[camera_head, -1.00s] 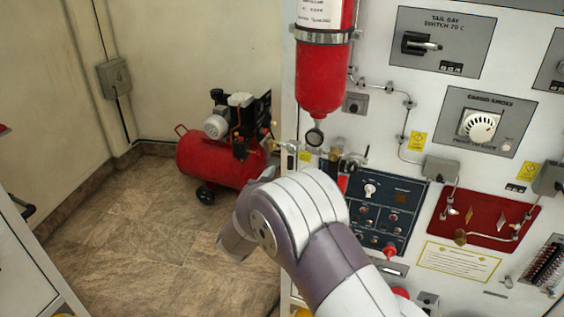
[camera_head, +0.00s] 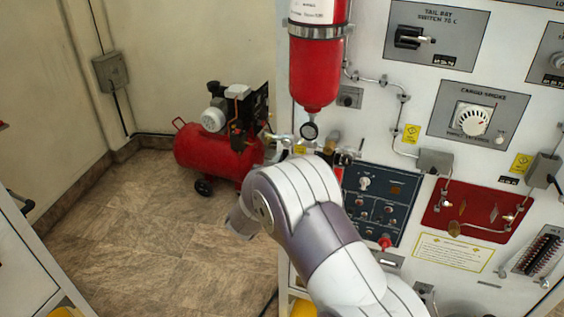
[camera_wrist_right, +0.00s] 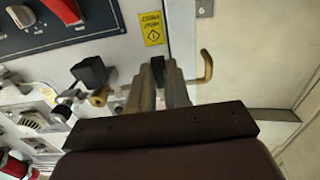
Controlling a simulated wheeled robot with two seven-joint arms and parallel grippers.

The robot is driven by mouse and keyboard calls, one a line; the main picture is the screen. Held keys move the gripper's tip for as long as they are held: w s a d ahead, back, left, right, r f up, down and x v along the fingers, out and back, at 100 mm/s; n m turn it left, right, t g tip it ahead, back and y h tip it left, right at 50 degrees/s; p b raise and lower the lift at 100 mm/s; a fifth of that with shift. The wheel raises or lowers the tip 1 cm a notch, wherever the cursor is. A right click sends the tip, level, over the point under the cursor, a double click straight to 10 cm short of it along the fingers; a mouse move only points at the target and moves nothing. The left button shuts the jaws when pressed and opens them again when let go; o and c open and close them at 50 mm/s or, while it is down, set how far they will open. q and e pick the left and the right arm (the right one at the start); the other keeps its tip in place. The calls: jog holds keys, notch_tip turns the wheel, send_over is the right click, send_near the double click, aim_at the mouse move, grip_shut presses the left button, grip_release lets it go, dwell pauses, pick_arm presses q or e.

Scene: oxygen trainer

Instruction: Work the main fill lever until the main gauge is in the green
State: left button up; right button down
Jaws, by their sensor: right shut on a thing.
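My right gripper (camera_wrist_right: 160,85) shows in the right wrist view, its two fingers close together with a dark piece (camera_wrist_right: 157,67) between them. This held piece is mostly hidden, and I cannot tell surely that it is the main fill lever. In the head view my right arm (camera_head: 300,200) reaches up to the panel below the red cylinder (camera_head: 315,75) and hides most of the gripper. A small round gauge (camera_head: 310,131) hangs under the cylinder. Its needle and any green zone are too small to read. My left gripper is out of view.
A brass hook-shaped piece (camera_wrist_right: 207,66) is beside the fingers. The dark blue switch panel (camera_head: 380,203) and red plate (camera_head: 475,212) are right of my arm. A red compressor (camera_head: 213,150) stands on the floor behind, with open floor (camera_head: 150,240) in front.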

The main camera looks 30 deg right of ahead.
jog(key=shift+s+d+r+n+p, duration=0.25)
jog(key=shift+n+p, duration=0.55)
jog(key=shift+n, duration=0.35)
jog(key=shift+s+d+r+n+p, duration=0.1)
jog(key=shift+s+d+n+p, duration=0.15)
jog(key=shift+n+p, duration=0.7)
jog(key=shift+s+d+r+n+p, duration=0.25)
jog(key=shift+n+p, duration=0.4)
jog(key=shift+n, duration=0.65)
jog(key=c, duration=1.1)
grip_release()
jog(key=shift+f, duration=0.1)
jog(key=shift+a, duration=0.1)
